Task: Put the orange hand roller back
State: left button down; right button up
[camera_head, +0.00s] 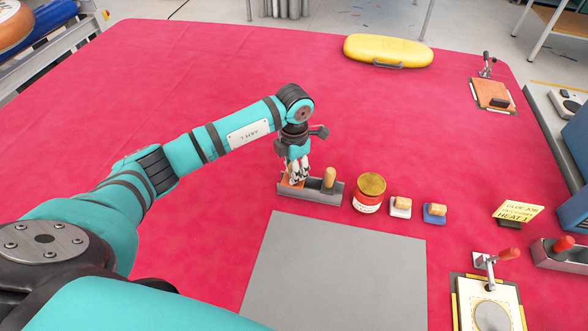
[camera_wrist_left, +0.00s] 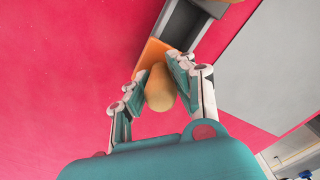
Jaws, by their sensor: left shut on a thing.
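My left gripper (camera_head: 298,176) is over the left end of a grey tray (camera_head: 318,196). In the left wrist view its fingers (camera_wrist_left: 156,92) are shut on the wooden handle (camera_wrist_left: 160,90) of the orange hand roller. The roller's orange part (camera_wrist_left: 153,54) shows just beyond the handle, at the end of the tray (camera_wrist_left: 180,28). In the head view a bit of orange (camera_head: 286,182) shows below the fingers, within the tray's left end. I cannot tell whether the roller rests on the tray floor. My right gripper is not in view.
A second wooden handle (camera_head: 329,178) stands in the tray's right half. A red tin (camera_head: 369,194) and two small blocks with wooden handles (camera_head: 401,206) (camera_head: 435,212) stand to the right. A grey mat (camera_head: 335,270) lies in front. The red table (camera_head: 180,90) is clear behind and left.

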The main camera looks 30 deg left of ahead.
pick_arm(q)
jog(key=c, duration=0.6)
grip_release()
jog(key=shift+o, duration=0.2)
jog(key=shift+r, duration=0.1)
jog(key=shift+r+p, duration=1.85)
jog(key=shift+r, duration=1.1)
jog(key=shift+s+f, duration=0.1)
